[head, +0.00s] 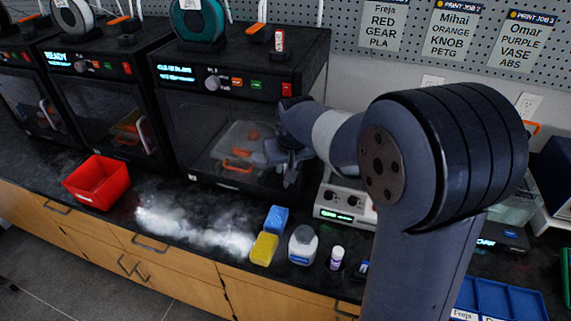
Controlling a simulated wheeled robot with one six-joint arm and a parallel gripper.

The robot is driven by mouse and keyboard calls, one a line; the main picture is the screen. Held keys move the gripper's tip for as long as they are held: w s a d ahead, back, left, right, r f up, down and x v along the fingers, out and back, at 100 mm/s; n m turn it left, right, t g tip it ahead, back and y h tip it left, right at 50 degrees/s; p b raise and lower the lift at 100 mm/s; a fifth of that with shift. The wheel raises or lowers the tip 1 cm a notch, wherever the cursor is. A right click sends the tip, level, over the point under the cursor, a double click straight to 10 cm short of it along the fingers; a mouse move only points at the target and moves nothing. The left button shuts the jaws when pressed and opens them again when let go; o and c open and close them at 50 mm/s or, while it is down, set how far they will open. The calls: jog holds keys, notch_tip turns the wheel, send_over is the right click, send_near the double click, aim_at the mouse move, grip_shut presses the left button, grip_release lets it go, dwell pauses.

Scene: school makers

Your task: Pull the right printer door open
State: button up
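The right printer (240,75) is a black box with a lit display, a knob and buttons above its door. Its dark see-through door (205,135) looks shut, and a clear container and orange pieces show behind it. My gripper (284,158) is at the right edge of this door, in front of where the handles sit on the other printers. The gripper and wrist hide that spot, so I cannot see the right door's handle. I cannot tell whether the fingers are open, shut, or touching the door.
Two more printers stand to the left, the nearer one (95,75) showing a door handle (147,135). On the black counter are a red bin (97,182), white powder (195,228), a blue sponge (277,219), a yellow sponge (264,248), a white jar (303,245) and a small bottle (336,258).

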jog(key=shift+f, duration=0.2)
grip_shut()
dwell(0.4)
